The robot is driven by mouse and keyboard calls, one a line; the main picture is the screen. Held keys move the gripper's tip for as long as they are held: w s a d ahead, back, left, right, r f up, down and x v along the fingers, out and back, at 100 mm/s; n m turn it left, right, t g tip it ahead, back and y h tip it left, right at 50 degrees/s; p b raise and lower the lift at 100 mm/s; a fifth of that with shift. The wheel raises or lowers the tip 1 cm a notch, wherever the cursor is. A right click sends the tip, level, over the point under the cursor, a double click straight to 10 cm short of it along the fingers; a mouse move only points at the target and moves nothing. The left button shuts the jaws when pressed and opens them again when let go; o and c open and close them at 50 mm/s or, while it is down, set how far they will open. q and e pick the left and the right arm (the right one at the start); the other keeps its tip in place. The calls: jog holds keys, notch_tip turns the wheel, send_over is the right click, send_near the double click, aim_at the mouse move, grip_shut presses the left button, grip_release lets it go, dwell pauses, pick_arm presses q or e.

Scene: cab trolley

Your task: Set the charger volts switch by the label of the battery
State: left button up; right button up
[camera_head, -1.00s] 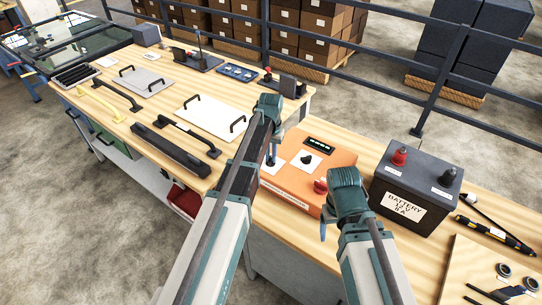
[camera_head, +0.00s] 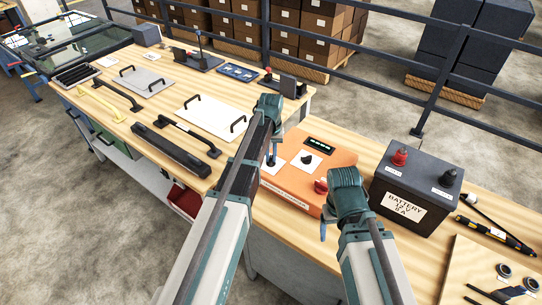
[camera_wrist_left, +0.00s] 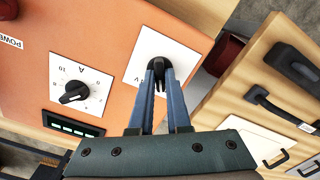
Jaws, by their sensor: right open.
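The orange charger (camera_head: 289,190) stands on the bench, with a green-lit display and a dial marked A (camera_wrist_left: 74,92). The volts switch (camera_wrist_left: 158,64) is black, on a white plate marked V. My left gripper (camera_wrist_left: 161,80) is at this switch, its fingertips on either side of it; whether they press on it I cannot tell. In the head view my left gripper (camera_head: 271,158) is partly behind its arm. The dark battery (camera_head: 418,180) has a label (camera_head: 403,208) that seems to read 12 V; its amp figure is unclear. My right gripper (camera_head: 323,228) is open at the charger's near right corner.
A red knob (camera_head: 320,186) is on the charger near my right wrist. A pen-like tester (camera_head: 487,231) lies right of the battery. A railing runs behind.

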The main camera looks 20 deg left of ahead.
aim_at(271, 158)
pick_arm(q)
jog(key=o, duration=0.4)
jog(key=shift+o, duration=0.2)
notch_tip(271, 158, up, 14)
jog(key=p, duration=1.4)
jog(key=shift+f, duration=0.2)
jog(key=s+d+f+m+b, duration=0.2)
jog(key=s+d+f+b, duration=0.1)
jog(key=s, duration=0.5)
jog(key=s+d+f+m+b, duration=0.2)
jog(key=s+d+f+b, duration=0.2)
jog(key=s+d, duration=0.2)
jog(key=s+d+f+m+y+b, duration=0.1)
jog(key=s+d+f+b, duration=0.3)
jog(key=s, duration=0.6)
jog(key=shift+s+d+m+b, duration=0.15)
jog(key=shift+d+m+b, duration=0.15)
jog(key=shift+m, duration=0.2)
